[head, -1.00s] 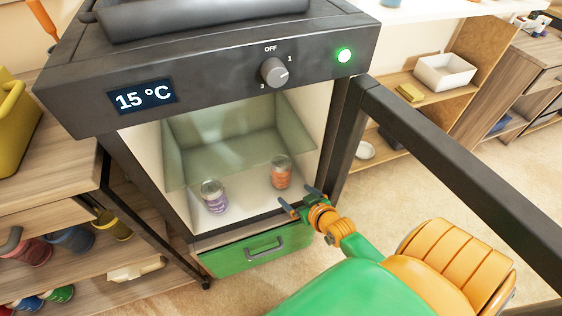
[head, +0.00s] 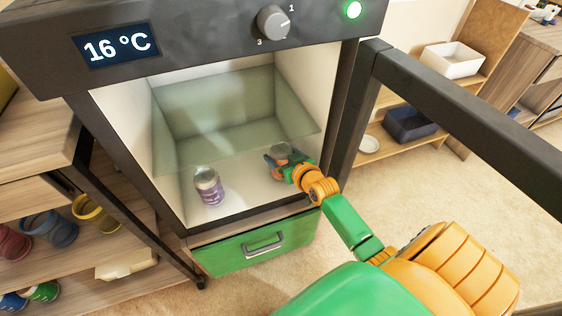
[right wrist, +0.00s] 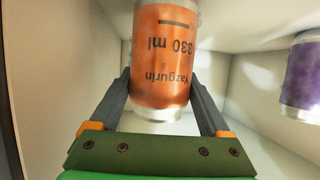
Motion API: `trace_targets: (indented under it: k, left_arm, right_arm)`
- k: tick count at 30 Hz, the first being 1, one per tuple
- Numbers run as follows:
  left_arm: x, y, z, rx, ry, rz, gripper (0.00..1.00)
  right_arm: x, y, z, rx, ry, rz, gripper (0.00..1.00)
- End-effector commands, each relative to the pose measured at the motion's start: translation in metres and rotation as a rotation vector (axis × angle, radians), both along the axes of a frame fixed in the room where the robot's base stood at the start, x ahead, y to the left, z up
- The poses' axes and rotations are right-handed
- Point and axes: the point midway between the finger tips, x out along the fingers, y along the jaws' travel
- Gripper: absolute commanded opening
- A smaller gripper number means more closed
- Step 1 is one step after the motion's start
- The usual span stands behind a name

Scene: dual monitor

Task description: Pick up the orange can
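The orange can (head: 281,152) stands inside the open cabinet with the thermostat display, at the right of its pale floor. In the head view my right gripper (head: 281,160) covers most of it, leaving mainly its top in sight. In the right wrist view the orange can (right wrist: 163,60) lies between my right gripper's two fingers (right wrist: 161,88), which meet its sides. The gripper looks shut on it. The can's lettering shows upside down there. I see no clear lift off the floor. My left gripper is not in view.
A purple can (head: 208,187) stands left of the orange one, also in the right wrist view (right wrist: 303,75). The open door frame (head: 470,130) runs along the right of my right arm. A green drawer (head: 260,245) is below. Shelves with mugs (head: 55,230) stand at left.

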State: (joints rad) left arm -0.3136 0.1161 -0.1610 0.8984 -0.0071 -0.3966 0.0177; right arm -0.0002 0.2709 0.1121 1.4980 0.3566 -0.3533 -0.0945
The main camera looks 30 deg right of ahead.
Motion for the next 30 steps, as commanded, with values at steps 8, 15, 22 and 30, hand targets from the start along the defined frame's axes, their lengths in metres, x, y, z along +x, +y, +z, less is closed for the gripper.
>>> trace_targets:
  k: [8,15,22,30]
  left_arm:
    - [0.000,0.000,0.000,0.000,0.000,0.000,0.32]
    - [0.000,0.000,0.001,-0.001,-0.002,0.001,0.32]
    - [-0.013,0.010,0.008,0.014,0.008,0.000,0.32]
    - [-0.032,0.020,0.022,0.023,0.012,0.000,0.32]
  right_arm:
    - [0.000,0.000,0.000,0.000,0.001,0.000,0.00]
    - [0.000,0.000,0.002,0.000,-0.001,0.000,0.00]
    - [0.000,0.000,0.025,-0.002,-0.003,0.001,0.00]
    - [-0.031,0.023,0.038,0.004,0.003,0.001,0.00]
